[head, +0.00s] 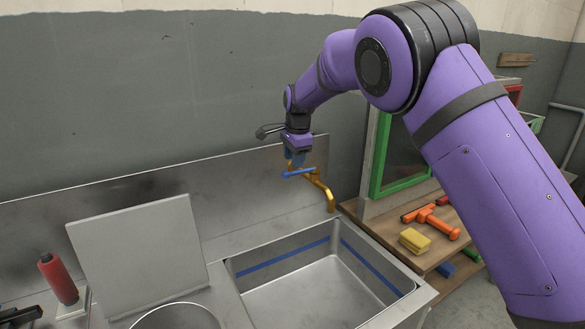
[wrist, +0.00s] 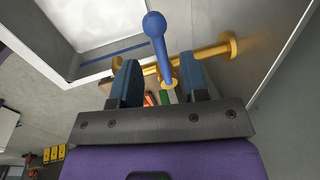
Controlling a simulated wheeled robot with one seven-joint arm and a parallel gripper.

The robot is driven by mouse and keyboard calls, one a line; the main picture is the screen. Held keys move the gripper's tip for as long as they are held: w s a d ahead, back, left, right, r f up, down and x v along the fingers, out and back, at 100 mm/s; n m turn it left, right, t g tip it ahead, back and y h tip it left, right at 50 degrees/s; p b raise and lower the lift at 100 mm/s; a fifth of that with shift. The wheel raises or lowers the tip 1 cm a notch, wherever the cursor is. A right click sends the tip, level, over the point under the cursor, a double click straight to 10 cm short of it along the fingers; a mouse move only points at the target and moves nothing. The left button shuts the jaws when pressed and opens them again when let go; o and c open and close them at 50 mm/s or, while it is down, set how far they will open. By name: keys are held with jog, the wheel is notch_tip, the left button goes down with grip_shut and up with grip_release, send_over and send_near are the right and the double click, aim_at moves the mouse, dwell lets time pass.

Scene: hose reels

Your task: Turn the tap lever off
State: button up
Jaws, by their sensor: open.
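The tap is brass-coloured, mounted on the steel back panel above the sink; its spout (head: 325,192) hangs over the sink's back edge. Its blue lever (head: 299,172) lies roughly level, sticking out to the left in the head view. My gripper (head: 295,158) is right at the lever, pointing down from above. In the wrist view, the lever (wrist: 157,40) ends in a round blue knob and runs between the two open blue-grey fingers of my gripper (wrist: 160,68), with the brass pipe (wrist: 213,51) behind. Whether a finger touches the lever is unclear.
The steel sink (head: 300,298) is empty in front of the tap. A grey board (head: 140,255) leans on the back panel to the left, near a red cylinder (head: 60,279). A wooden shelf at right holds a yellow sponge (head: 414,240) and an orange tool (head: 438,222).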

notch_tip(320, 180, up, 6)
jog(key=s, duration=0.1)
jog(key=shift+d, duration=0.3)
jog(key=shift+d, duration=0.1)
jog(key=s+d+r+n, duration=0.2)
jog(key=s+d+r, duration=0.35)
jog(key=d, duration=0.25)
jog(key=s+d+r+n+t, duration=0.1)
jog(key=s+d+r, duration=0.4)
jog(key=s+d, duration=0.25)
jog(key=s+d+r+n, duration=0.2)
jog(key=s+d+r, duration=0.35)
jog(key=d, duration=0.35)
jog(key=s+d+f+n, duration=0.2)
jog(key=s+d, duration=0.1)
jog(key=s, duration=0.6)
jog(key=s+d+f+n+t, duration=0.1)
jog(key=s+d, duration=0.3)
jog(key=s, duration=0.5)
jog(key=s+d+f+n+t+h, duration=0.1)
jog(key=s+d+f+n, duration=0.2)
jog(key=s, duration=0.7)
jog(key=shift+d+f, duration=0.3)
jog(key=shift+d, duration=0.15)
jog(key=shift+a, duration=0.15)
